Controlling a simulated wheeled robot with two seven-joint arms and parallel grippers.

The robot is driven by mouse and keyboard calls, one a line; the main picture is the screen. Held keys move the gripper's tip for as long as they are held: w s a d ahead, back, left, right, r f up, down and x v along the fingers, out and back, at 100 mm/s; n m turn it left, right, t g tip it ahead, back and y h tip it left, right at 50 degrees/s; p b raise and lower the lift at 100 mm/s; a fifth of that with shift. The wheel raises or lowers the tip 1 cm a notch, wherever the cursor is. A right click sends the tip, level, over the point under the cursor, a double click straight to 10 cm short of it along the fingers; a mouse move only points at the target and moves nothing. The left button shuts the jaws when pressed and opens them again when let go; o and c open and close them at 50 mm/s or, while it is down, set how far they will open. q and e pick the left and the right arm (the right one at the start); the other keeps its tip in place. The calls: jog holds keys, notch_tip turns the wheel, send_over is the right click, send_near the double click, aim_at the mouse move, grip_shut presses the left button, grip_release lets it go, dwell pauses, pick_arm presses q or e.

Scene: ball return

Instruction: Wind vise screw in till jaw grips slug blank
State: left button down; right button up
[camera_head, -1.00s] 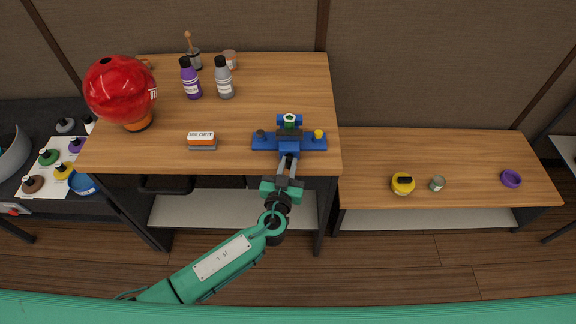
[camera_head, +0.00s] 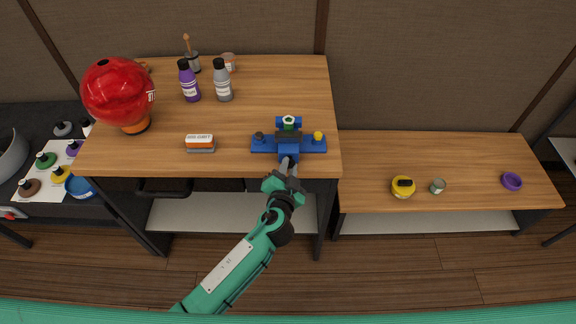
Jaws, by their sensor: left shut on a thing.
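The blue vise (camera_head: 262,144) stands near the right front edge of the wooden bench top. Its blue jaw parts and a dark block show in the middle. A small green and white piece (camera_head: 289,119), which may be the slug blank, sits at the vise's back; whether the jaw touches it I cannot tell. My left gripper (camera_head: 288,167) is at the front of the vise, shut on what seems to be the vise screw's handle, which the fingers mostly hide. My right gripper is not in view.
A red ball (camera_head: 117,92) on an orange stand is at the left. Purple (camera_head: 189,82) and grey (camera_head: 222,82) bottles stand at the back. An orange and white block (camera_head: 200,143) lies left of the vise. A lower bench (camera_head: 460,155) is at the right.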

pick_arm(q)
jog(key=m+y+p, duration=0.1)
jog(key=m, duration=0.2)
jog(key=shift+d, duration=0.15)
jog(key=m+y+p, duration=0.1)
jog(key=m, duration=0.3)
jog(key=shift+d+f+g+p, duration=0.1)
jog(key=shift+g+p, duration=0.2)
jog(key=shift+p, duration=0.1)
jog(key=shift+a+f+m+t+y+p, duration=0.15)
jog(key=shift+m+t+y+p, duration=0.55)
jog(key=shift+m, duration=3.35)
jog(key=shift+a+f+m+t+y+p, duration=0.1)
jog(key=shift+f+m+t+y+p, duration=0.5)
jog(key=shift+m, duration=3.4)
jog(key=shift+a+r+m+t+y+p, duration=0.2)
jog(key=shift+m+y+p, duration=0.75)
jog(key=shift+m, duration=3.1)
jog(key=shift+d+f+h, duration=0.1)
jog(key=shift+d+h, duration=0.05)
jog(key=shift+h, duration=0.3)
jog(key=c, duration=1.4)
grip_release()
